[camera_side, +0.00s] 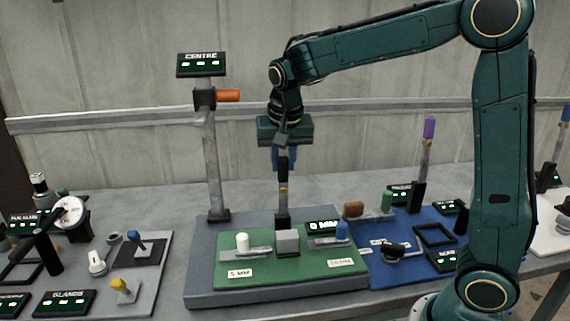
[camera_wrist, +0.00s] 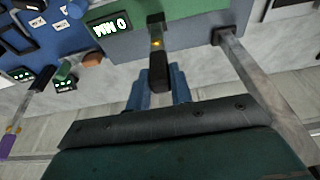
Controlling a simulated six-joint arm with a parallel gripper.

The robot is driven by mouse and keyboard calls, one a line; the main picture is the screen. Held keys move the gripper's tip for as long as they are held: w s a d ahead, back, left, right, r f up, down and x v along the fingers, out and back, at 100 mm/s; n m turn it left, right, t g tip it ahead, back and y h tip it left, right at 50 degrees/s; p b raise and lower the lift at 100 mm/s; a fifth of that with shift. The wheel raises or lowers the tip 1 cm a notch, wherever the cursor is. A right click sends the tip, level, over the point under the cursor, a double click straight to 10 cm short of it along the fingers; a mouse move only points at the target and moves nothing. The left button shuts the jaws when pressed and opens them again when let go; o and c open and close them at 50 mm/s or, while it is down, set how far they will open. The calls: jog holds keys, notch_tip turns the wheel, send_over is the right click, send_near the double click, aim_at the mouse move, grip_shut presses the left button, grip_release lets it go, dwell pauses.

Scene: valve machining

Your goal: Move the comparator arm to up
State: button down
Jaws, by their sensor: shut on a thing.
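The upright comparator arm (camera_side: 283,200), a slim lever with a black grip and a small orange light, rises from behind a grey block (camera_side: 288,241) on the green plate (camera_side: 230,279). It stands about vertical. My gripper (camera_side: 284,160) points down over it, with its blue fingers shut on the top of the black grip. In the wrist view the black grip (camera_wrist: 158,72) lies between the blue fingers of my gripper (camera_wrist: 158,88). The fingers hide the very top of the grip. A display (camera_side: 323,226) beside the arm reads 0 MM.
A tall post (camera_side: 213,165) with an orange handle and a CENTRE sign (camera_side: 201,64) stands close left of my gripper. A blue board (camera_side: 400,268) with a purple-topped lever (camera_side: 429,128) is at right. A dial gauge (camera_side: 70,213) and small knobs stand at left.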

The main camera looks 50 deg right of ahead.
jog(key=c, duration=1.5)
grip_release()
jog(key=shift+w+d+r, duration=0.15)
jog(key=shift+w, duration=0.1)
jog(key=shift+c, duration=0.2)
jog(key=o, duration=0.4)
jog(key=shift+s, duration=0.1)
jog(key=shift+v, duration=3.4)
jog(key=shift+s+r, duration=0.1)
jog(key=v, duration=0.7)
jog(key=shift+r, duration=0.1)
